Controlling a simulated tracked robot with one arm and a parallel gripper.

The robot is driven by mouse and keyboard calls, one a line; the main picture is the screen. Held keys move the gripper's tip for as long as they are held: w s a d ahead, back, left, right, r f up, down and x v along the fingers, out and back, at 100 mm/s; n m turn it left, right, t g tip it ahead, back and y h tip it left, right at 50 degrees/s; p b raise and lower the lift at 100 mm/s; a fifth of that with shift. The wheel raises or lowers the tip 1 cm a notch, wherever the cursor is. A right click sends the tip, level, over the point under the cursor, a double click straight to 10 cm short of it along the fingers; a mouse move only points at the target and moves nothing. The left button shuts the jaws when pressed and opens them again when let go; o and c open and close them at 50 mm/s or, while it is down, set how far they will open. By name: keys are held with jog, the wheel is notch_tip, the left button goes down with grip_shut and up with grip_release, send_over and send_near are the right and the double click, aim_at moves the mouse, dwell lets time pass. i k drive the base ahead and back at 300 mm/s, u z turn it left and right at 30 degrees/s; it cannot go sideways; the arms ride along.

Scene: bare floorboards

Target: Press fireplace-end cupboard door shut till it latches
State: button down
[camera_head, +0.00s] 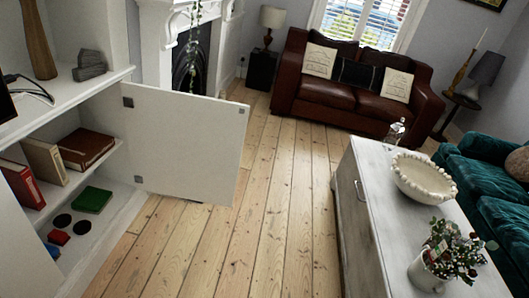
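The white cupboard door (190,145) at the fireplace end stands wide open, swung out over the floor. Its dark hinges are on its left edge, and a small grey fitting (242,110) sits at its upper free corner. The open cupboard (118,200) to its left shows a shelf with books (86,145) lying and standing, and a green box (92,200) with small dark discs and red and blue blocks below. None of these visibly sticks out past the cupboard front. My gripper is not in view.
A white fireplace (160,45) stands just behind the door. Bare floorboards (270,190) lie clear between the door and a grey-white chest (362,215) on the right. A brown leather sofa (345,85) stands at the back, a teal sofa (490,180) at the right.

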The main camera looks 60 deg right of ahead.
aim_at(182, 144)
jog(key=k, duration=1.25)
jog(key=z, duration=1.25)
jog(key=i, duration=1)
jog(key=u, duration=0.1)
